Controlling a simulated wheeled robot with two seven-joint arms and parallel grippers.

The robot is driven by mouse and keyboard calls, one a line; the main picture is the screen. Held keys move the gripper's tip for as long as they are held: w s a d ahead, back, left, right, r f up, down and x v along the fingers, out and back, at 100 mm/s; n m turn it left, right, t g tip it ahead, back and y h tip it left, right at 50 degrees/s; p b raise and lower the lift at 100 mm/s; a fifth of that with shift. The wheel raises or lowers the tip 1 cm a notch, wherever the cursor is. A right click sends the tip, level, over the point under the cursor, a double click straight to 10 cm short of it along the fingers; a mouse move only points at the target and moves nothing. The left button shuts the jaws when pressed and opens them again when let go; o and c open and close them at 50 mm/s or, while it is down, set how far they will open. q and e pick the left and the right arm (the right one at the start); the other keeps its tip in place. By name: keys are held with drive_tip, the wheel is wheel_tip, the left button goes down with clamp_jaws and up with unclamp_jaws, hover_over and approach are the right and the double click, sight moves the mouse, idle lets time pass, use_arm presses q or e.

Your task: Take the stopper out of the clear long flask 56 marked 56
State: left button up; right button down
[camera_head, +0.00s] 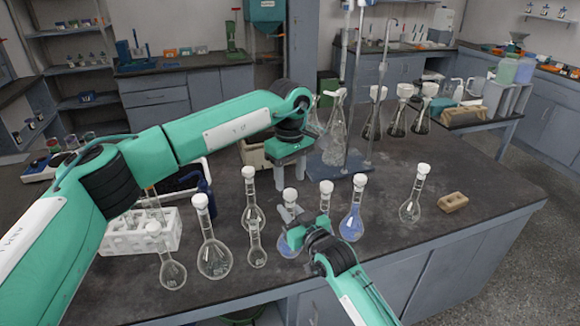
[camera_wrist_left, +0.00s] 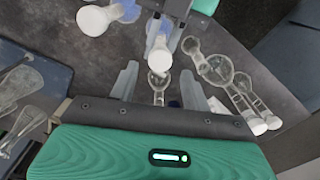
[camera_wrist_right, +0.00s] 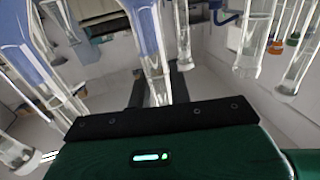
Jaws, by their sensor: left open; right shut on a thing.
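Several clear stoppered flasks stand on the dark bench, and I cannot read the number 56 on any of them. My right gripper (camera_head: 293,238) is shut on a bluish-tinted long-necked flask (camera_head: 288,214), whose white stopper (camera_head: 290,194) is in place. This flask also shows in the right wrist view (camera_wrist_right: 150,45). My left gripper (camera_head: 290,182) is open and points down, its fingertips close above that stopper in the head view. In the left wrist view, a white stopper (camera_wrist_left: 158,60) shows between the open fingers; contact cannot be made out.
Close by stand a clear flask (camera_head: 213,258), a smaller one (camera_head: 257,252), and one with blue liquid (camera_head: 351,224). A white rack (camera_head: 135,238) is at left, a wooden block (camera_head: 453,202) at right. A stand (camera_head: 340,165) rises behind. Bench beyond the block is clear.

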sight(290, 192)
use_arm(q)
drive_tip(key=shift+f, duration=2.75)
